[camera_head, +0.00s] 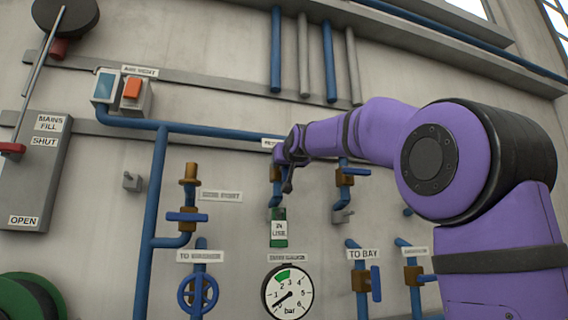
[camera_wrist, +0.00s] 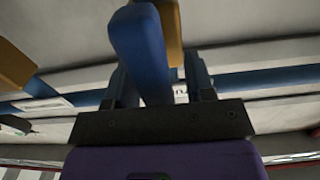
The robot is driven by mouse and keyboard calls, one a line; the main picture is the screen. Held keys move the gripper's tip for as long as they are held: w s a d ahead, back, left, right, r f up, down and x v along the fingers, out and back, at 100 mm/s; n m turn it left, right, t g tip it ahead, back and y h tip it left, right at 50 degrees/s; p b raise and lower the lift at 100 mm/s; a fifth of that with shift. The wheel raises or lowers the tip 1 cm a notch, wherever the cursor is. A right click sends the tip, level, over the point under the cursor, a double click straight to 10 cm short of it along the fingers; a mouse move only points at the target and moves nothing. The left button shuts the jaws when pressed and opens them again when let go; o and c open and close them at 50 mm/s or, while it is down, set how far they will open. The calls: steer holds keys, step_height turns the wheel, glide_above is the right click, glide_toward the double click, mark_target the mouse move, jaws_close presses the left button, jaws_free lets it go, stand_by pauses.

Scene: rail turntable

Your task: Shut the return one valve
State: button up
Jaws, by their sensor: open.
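A brass valve (camera_head: 274,173) sits on a blue pipe in the middle of the wall, partly hidden by my gripper. The label (camera_head: 268,143) above it is partly covered; only its beginning, like "RE", shows. My gripper (camera_head: 287,184) is open at this valve. In the wrist view, a blue lever (camera_wrist: 140,45) reaches between the open fingers of my gripper (camera_wrist: 162,80), with brass (camera_wrist: 173,28) behind it. I cannot tell if a finger touches the lever. A green "IN USE" tag (camera_head: 279,229) hangs below the valve.
A similar valve (camera_head: 346,177) with a blue lever pointing right stands close to the right, under my arm. A pressure gauge (camera_head: 287,291) and a blue handwheel (camera_head: 197,293) are below. A lever valve (camera_head: 188,216) and a switch box (camera_head: 133,94) are to the left.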

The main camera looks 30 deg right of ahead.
steer(key=shift+c, duration=0.2)
jaws_close()
steer(key=shift+m, duration=0.3)
steer(key=m, duration=0.4)
steer(key=shift+s+d+f, duration=0.1)
steer(key=shift+d+f, duration=0.05)
steer(key=shift+d, duration=0.2)
steer(key=shift+s+d+f+m, duration=0.15)
steer(key=shift+f+m, duration=0.1)
steer(key=shift+m, duration=1.95)
steer(key=shift+w+d+f+m, duration=0.1)
steer(key=shift+d+f+m, duration=0.1)
steer(key=shift+m, duration=2)
steer(key=shift+s+d+f+m, duration=0.1)
steer(key=shift+f+m, duration=0.15)
steer(key=shift+m, duration=1.95)
